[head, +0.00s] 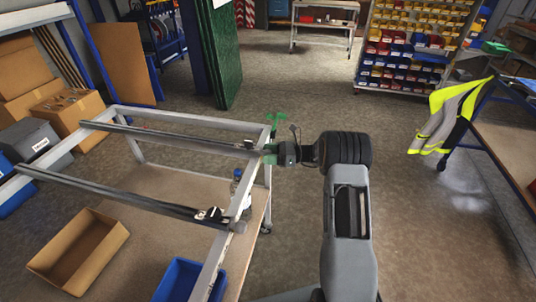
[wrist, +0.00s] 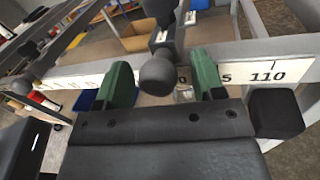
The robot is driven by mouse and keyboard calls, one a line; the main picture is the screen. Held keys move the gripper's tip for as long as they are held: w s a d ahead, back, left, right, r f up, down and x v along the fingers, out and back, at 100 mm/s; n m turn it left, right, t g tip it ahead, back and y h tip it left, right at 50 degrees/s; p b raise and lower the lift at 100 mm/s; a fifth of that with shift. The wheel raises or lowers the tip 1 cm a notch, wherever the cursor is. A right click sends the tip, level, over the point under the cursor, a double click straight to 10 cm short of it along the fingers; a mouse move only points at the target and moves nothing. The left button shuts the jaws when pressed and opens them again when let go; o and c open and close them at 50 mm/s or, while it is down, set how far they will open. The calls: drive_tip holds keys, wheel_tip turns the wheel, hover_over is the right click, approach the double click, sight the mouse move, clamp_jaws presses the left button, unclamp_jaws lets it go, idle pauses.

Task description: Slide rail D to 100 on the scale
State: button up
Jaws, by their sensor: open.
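My gripper (head: 271,138) is at the right end of the far dark rail (head: 170,134) on the metal frame in the head view. In the wrist view its green fingers (wrist: 161,68) are open, one on each side of a dark round knob (wrist: 157,76). I cannot tell whether they touch it. A nearer dark rail (head: 120,193) lies across the frame. No letter D is readable on either rail.
The pale metal frame (head: 205,272) stands over a brown board. A cardboard box (head: 78,252) and a blue bin (head: 188,281) are near its front. A small bottle (head: 236,183) stands by the right side.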

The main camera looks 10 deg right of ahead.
drive_tip(key=b+v, duration=0.2)
drive_tip(key=v, duration=1.2)
drive_tip(key=shift+a, duration=0.1)
wheel_tip(320, 180, down, 7)
drive_tip(key=s+n+g+h, duration=0.1)
drive_tip(key=s+n+h, duration=0.2)
drive_tip(key=s+a+n+g+h, duration=0.4)
drive_tip(key=s+n+h, duration=0.1)
drive_tip(key=s, duration=0.2)
drive_tip(key=s+a+r+n+t+h, duration=0.2)
drive_tip(key=s+a+r+n+h, duration=0.2)
drive_tip(key=s+r+n, duration=0.3)
drive_tip(key=s+a+r+n+t+h+p, duration=0.1)
drive_tip(key=s+a+r+n+t+h, duration=0.1)
drive_tip(key=s+a+r+n+h, duration=0.2)
drive_tip(key=s+r+n+h, duration=0.1)
drive_tip(key=s+r+n, duration=0.2)
drive_tip(key=s+r, duration=0.2)
drive_tip(key=shift+a+n, duration=0.4)
